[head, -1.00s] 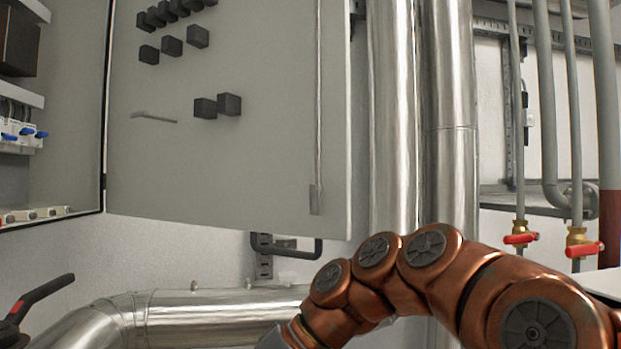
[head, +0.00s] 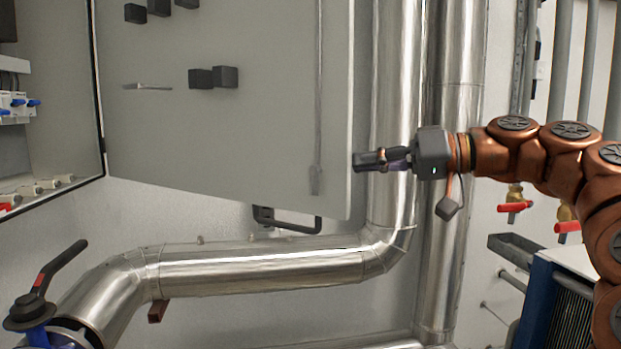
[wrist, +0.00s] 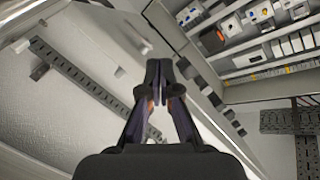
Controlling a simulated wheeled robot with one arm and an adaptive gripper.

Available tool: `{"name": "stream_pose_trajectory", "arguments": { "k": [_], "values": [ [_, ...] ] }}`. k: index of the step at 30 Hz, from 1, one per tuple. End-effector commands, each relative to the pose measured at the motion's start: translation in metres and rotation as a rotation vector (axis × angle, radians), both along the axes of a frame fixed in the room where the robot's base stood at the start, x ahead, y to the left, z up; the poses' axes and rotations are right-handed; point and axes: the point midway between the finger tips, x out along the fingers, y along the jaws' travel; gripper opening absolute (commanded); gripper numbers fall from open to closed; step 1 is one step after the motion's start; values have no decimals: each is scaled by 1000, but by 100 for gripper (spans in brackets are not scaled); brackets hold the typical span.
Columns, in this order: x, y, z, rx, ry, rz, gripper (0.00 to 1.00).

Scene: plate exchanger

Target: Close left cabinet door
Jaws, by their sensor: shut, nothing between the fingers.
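The open cabinet door (head: 240,130) is a large grey panel, hinged at its left edge to the cabinet, with its inner face toward the head camera. The open cabinet (head: 55,110) is at the left. My gripper (head: 356,160) is shut and empty, its tips pointing left, right by the door's free right edge. Whether it touches the edge I cannot tell. In the wrist view, my gripper (wrist: 158,66) has its fingertips together, and the cabinet interior (wrist: 265,35) with its switches and breakers shows at upper right.
Shiny vertical pipes (head: 455,120) stand behind my gripper. A horizontal silver pipe (head: 260,268) runs below the door. A black valve handle (head: 55,275) is at lower left. Red valve handles (head: 515,207) and a blue-framed unit (head: 560,295) are at right.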

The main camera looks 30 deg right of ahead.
Motion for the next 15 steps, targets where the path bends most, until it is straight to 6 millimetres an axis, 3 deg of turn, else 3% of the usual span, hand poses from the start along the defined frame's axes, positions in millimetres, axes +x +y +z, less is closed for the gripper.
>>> {"name": "stream_pose_trajectory", "arguments": {
  "k": [15],
  "values": [
    [35,-45,-13,316,170,-17,0]
  ]
}}
